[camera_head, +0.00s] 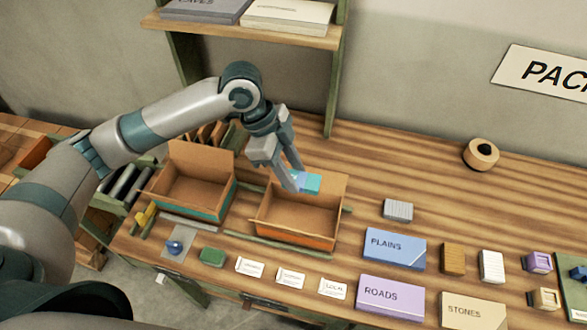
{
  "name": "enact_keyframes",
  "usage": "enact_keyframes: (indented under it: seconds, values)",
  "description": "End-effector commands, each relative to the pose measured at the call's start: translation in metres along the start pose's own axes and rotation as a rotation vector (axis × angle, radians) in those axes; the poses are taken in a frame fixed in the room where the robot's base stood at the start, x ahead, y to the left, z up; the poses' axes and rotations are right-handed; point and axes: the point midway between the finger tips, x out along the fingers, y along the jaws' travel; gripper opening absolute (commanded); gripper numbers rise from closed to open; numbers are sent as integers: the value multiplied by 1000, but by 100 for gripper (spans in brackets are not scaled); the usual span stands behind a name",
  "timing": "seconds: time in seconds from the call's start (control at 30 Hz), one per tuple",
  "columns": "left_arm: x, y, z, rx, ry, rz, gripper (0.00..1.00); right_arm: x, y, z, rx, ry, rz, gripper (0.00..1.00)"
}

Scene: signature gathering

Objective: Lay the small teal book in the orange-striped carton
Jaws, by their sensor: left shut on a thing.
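The small teal book (312,184) is in the jaws of my left gripper (298,182). It is held above the orange-striped carton (292,237), near that carton's back wall. The carton is open, with a bare brown inside. My left gripper is shut on the book and hides part of it. Whether the book touches the carton's back wall is hard to tell. My right gripper is not in view.
A teal-striped open carton (195,196) stands to the left. Books labelled PLAINS (394,249), ROADS (390,294) and STONES (472,311) lie to the right. A tape roll (481,154) sits at the back right. The table behind the orange-striped carton's right side is clear.

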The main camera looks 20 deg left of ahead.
Motion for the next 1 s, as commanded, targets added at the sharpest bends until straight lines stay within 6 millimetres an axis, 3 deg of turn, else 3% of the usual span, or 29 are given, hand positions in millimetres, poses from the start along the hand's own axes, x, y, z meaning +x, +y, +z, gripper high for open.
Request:
enact_keyframes:
  seconds: [0.47, 1.0]
  values:
    - [18, 0, 8, 0, 0, 1, 9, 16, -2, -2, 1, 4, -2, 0]
    - [66, 0, 27, 1, 1, 0, 9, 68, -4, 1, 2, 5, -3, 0]
